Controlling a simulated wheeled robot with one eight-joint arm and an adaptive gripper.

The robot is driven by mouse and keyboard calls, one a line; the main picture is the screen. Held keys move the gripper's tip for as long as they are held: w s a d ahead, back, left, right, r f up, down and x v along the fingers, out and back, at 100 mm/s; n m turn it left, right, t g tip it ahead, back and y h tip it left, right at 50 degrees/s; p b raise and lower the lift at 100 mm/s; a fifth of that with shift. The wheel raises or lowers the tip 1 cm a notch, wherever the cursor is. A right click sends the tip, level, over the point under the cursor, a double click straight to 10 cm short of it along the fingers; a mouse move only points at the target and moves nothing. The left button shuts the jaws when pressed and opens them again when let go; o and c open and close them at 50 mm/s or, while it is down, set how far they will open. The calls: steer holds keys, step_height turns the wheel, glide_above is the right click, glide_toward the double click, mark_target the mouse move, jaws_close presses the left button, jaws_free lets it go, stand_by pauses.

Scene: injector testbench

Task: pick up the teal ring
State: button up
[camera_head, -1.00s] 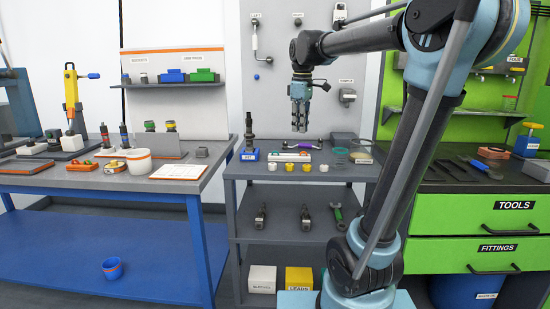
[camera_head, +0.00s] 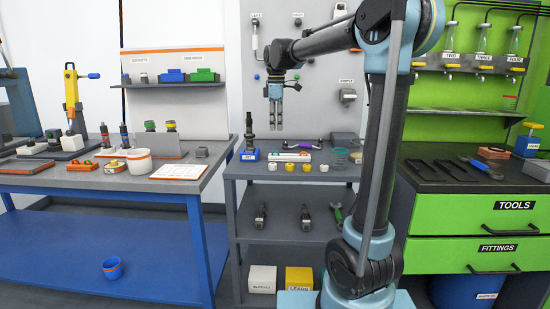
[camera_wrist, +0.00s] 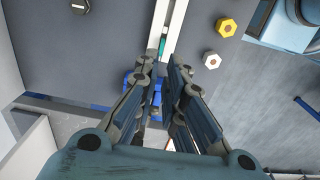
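My gripper (camera_head: 276,127) hangs pointing down above the middle grey bench, and its fingers are apart with nothing between them. In the wrist view my gripper (camera_wrist: 169,60) shows the same gap. A white tray (camera_head: 284,157) with small coloured pieces lies on the bench below. In the wrist view a small teal piece (camera_wrist: 162,46) shows at the white tray (camera_wrist: 179,22), just beyond the fingertips. It may be the teal ring, but its shape is partly hidden. A greenish round thing (camera_head: 341,151) lies right of the tray; I cannot tell whether it is a ring.
A blue stand (camera_head: 249,155) with a dark upright part is left of the tray. Small white and yellow nuts, one yellow (camera_wrist: 227,28) and one white (camera_wrist: 211,60), stand in front of it. A purple-handled tool (camera_head: 307,144) lies behind. A grey box (camera_head: 344,138) is at the back right.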

steer(key=f, duration=1)
steer(key=shift+s+d+f, duration=0.1)
steer(key=shift+d+f, duration=0.1)
jaws_close()
steer(key=shift+r, duration=0.15)
